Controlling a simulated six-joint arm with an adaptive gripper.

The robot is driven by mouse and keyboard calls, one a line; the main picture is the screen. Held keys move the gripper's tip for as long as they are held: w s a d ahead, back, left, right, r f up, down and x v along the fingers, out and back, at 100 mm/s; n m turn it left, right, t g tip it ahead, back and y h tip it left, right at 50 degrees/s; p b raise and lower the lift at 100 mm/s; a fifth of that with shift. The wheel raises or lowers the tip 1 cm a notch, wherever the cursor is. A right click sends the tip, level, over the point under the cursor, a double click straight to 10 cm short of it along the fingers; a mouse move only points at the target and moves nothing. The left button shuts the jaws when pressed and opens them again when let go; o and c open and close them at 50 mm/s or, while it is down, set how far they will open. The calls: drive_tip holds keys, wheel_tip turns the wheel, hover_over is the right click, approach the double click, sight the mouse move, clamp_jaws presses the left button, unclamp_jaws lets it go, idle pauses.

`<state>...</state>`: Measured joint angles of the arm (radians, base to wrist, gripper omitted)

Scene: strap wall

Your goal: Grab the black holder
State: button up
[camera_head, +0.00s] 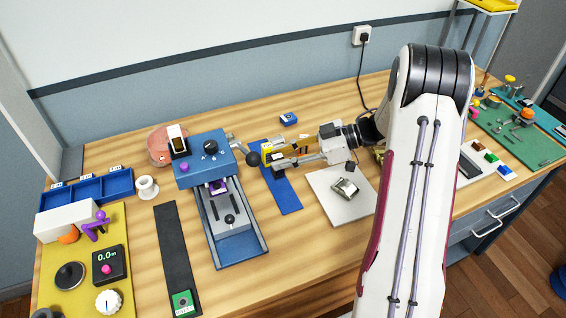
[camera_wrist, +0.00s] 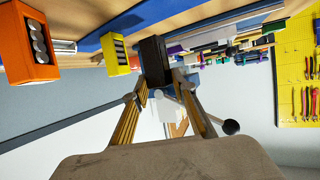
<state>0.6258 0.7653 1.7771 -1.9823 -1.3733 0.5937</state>
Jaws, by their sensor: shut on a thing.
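The black holder (camera_wrist: 154,60) is a dark upright block in the wrist view. My gripper (camera_wrist: 160,84) has its two fingers closed on either side of it, gripping its near end. A yellow holder (camera_wrist: 115,55) with round silver cells stands just left of the black one in the wrist view. An orange holder (camera_wrist: 30,45) with similar cells stands farther left.
The blue press (camera_head: 203,160) is close left of my gripper, its black lever knob (camera_head: 253,159) very near the fingertips. A white plate (camera_head: 322,190) with a metal part (camera_head: 345,189) lies right of the strip. Bare wood lies in front.

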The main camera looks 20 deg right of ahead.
drive_tip(key=shift+r, duration=3.45)
